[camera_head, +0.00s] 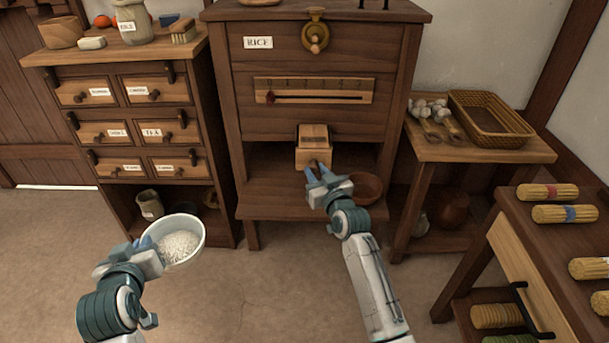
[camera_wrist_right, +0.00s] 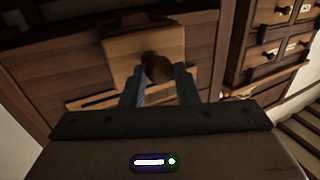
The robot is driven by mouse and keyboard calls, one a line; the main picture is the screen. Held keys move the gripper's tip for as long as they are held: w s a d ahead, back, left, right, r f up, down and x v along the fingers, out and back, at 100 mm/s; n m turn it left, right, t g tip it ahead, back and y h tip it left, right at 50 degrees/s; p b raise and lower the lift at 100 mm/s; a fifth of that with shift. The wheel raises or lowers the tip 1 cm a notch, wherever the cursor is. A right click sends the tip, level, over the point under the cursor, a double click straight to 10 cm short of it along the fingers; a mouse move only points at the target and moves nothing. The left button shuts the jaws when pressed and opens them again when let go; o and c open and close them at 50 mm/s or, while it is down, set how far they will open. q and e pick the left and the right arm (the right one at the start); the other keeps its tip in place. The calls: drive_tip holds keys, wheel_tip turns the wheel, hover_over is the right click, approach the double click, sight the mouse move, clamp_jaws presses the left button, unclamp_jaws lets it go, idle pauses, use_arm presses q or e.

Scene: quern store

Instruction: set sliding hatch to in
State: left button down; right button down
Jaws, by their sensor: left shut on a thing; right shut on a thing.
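The sliding hatch (camera_head: 313,153) is a light wooden block with a dark round knob (camera_wrist_right: 157,68), at the lower front of the rice cabinet, above its shelf. It juts out from the cabinet front toward me. My right gripper (camera_head: 322,174) is shut on the knob; in the right wrist view its blue fingers (camera_wrist_right: 158,88) sit on both sides of it. My left gripper (camera_head: 150,245) is shut on a white bowl (camera_head: 197,246) of rice and holds it up, left of the cabinet. The contact of the left fingers with the rim is partly hidden.
A brown bowl (camera_head: 366,188) stands on the cabinet's shelf, just right of my right gripper. A drawer chest (camera_head: 130,120) stands left, a side table (camera_head: 480,150) with a basket (camera_head: 515,138) right. A counter (camera_head: 550,230) with bundles is nearer right. The floor between is clear.

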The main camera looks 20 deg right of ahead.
drive_tip(key=c, duration=1.5)
unclamp_jaws()
drive_tip(key=shift+w+r, duration=0.1)
drive_tip(key=shift+r, duration=0.15)
use_arm(q)
drive_tip(key=shift+w, duration=0.1)
use_arm(e)
drive_tip(key=o, duration=0.4)
drive_tip(key=shift+w+f, duration=0.1)
drive_tip(key=shift+f, duration=0.05)
drive_tip(key=shift+c, duration=0.2)
use_arm(q)
drive_tip(key=shift+w, duration=0.1)
use_arm(e)
drive_tip(key=shift+d+f, duration=0.1)
use_arm(q)
drive_tip(key=shift+r+p, duration=0.85)
drive_tip(key=shift+p, duration=0.05)
use_arm(e)
drive_tip(key=s+d, duration=0.1)
drive_tip(key=s, duration=1.1)
drive_tip(key=shift+d, duration=0.15)
drive_tip(key=shift+w, duration=0.1)
